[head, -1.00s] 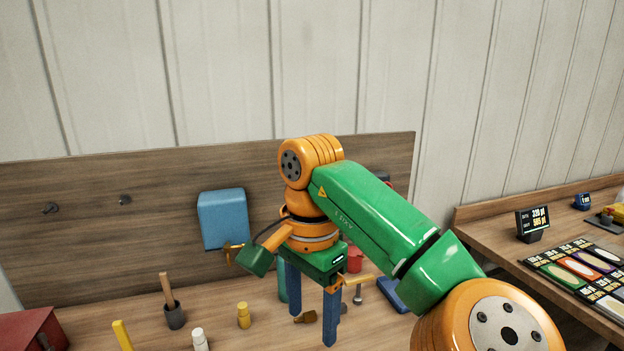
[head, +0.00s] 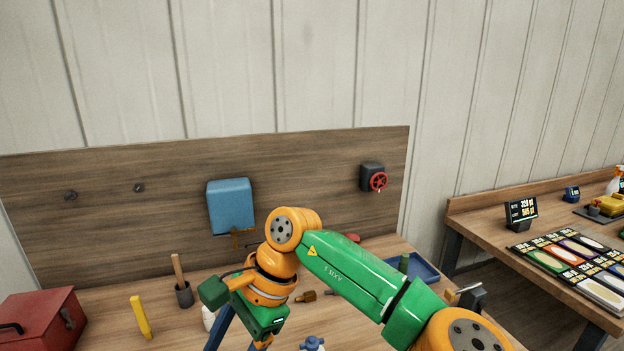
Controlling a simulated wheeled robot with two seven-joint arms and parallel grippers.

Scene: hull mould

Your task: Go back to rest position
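My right arm comes in from the lower right, with a green forearm and orange joints. Its gripper (head: 238,340) hangs low over the workbench (head: 110,300), near the bottom edge of the head view. Its blue fingers stand apart, and I see nothing held between them. The fingertips run out of the picture at the bottom. My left gripper is not in view.
A red toolbox (head: 40,322), a yellow stick (head: 140,317) and a dark cup with a wooden handle (head: 184,294) stand left of the gripper. A blue box (head: 231,205) and red valve wheel (head: 378,182) are on the backboard. A blue tray (head: 425,270) lies right. A second bench (head: 480,238) stands farther right.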

